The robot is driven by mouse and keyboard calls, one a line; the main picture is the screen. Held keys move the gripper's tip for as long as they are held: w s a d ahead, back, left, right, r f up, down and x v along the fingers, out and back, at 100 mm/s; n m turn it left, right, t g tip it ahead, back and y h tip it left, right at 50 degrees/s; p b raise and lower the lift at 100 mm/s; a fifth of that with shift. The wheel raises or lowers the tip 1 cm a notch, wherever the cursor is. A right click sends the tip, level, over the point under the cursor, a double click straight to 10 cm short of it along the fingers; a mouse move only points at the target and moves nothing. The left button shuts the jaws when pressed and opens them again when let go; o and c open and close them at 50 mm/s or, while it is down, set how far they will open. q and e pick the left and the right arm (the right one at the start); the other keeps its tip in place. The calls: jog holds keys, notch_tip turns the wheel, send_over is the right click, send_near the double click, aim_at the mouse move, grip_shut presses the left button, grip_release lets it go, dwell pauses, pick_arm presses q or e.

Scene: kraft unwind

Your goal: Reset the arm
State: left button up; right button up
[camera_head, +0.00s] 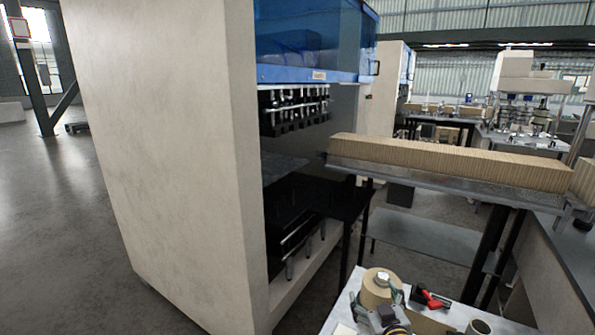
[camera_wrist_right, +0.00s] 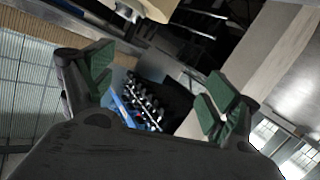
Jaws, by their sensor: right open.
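My left gripper is in neither view.
A large cream machine (camera_head: 175,150) with a blue cover (camera_head: 310,40) stands at the left and centre. A long stack of brown cardboard (camera_head: 450,160) lies on a raised conveyor. A red and black tool (camera_head: 430,298) lies on the near table (camera_head: 342,314). Open floor (camera_head: 45,200) is at left.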

jog(key=s+d+f+g, duration=0.1)
jog(key=s+f+g, duration=0.1)
jog(key=s+f, duration=0.1)
jog(key=s+f+m+g, duration=0.1)
jog(key=s+f+g, duration=0.1)
jog(key=s+f, duration=0.1)
jog(key=s+d+f+g+h, duration=0.1)
jog(key=s+f+g, duration=0.1)
jog(key=s, duration=0.3)
jog(key=shift+s+d+f+m, duration=0.1)
jog(key=shift+d+f+m, duration=0.05)
jog(key=shift+f, duration=0.3)
jog(key=shift+s+d+f+m, duration=0.1)
jog(key=shift+d+f+m, duration=0.05)
jog(key=shift+f, duration=0.3)
jog(key=s+f+g+y, duration=0.1)
jog(key=s+f+g, duration=0.15)
jog(key=s, duration=0.45)
jog(key=s+f+g, duration=0.2)
jog(key=s+g, duration=0.2)
jog(key=s, duration=0.2)
notch_tip(320, 180, down, 32)
jog(key=s, duration=0.2)
jog(key=s+d+f+n+g, duration=0.1)
jog(key=s+d+f+g, duration=0.1)
jog(key=s+f, duration=1.8)
jog(key=s+d, duration=0.1)
jog(key=s, duration=0.2)
jog(key=shift+d+f, duration=0.15)
jog(key=shift+f, duration=0.25)
